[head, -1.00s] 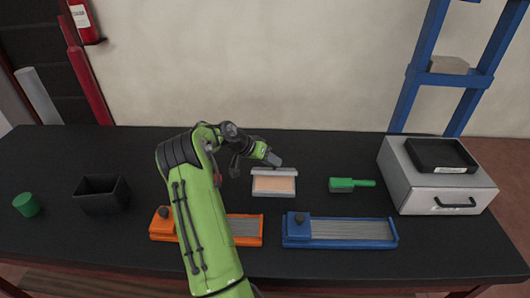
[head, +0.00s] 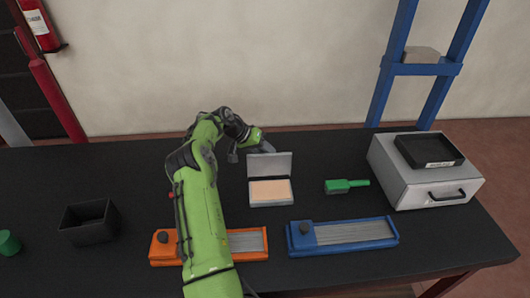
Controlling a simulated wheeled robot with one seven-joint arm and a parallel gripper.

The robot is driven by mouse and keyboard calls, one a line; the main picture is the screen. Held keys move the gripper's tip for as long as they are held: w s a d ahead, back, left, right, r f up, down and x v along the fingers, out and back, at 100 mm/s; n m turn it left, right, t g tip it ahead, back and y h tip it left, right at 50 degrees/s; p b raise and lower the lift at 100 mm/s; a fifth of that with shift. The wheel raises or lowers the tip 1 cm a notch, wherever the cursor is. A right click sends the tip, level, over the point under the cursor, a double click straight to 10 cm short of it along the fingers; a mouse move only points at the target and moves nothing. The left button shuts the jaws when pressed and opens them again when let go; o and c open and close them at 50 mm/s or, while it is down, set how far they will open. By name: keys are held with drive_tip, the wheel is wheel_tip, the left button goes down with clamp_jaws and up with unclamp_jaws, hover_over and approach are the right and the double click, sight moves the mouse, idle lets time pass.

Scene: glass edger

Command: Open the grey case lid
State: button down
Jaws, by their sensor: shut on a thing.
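The grey case (head: 271,202) sits on the black table, with a tan pad (head: 271,190) showing inside. Its grey lid (head: 270,165) stands raised, near upright, along the case's back edge. My gripper (head: 268,150) is at the top left of the lid, behind it, and shut on the lid's edge. The fingertips are small here and partly hidden by the lid.
A green-handled brush (head: 346,186) lies right of the case. An orange-ended tool (head: 248,240) and a blue one (head: 342,233) lie in front. A black bin (head: 90,222) and a green cylinder (head: 8,243) are left. A grey drawer box (head: 430,185) bearing a black tray (head: 430,150) is right.

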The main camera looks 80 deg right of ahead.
drive_tip(key=shift+w+d+f, duration=0.35)
drive_tip(key=shift+d+f, duration=0.1)
drive_tip(key=shift+f, duration=0.2)
drive_tip(key=c, duration=1.3)
unclamp_jaws()
drive_tip(key=o, duration=0.3)
drive_tip(key=shift+w+d+f, duration=0.15)
drive_tip(key=shift+s, duration=0.2)
drive_tip(key=shift+r, duration=0.2)
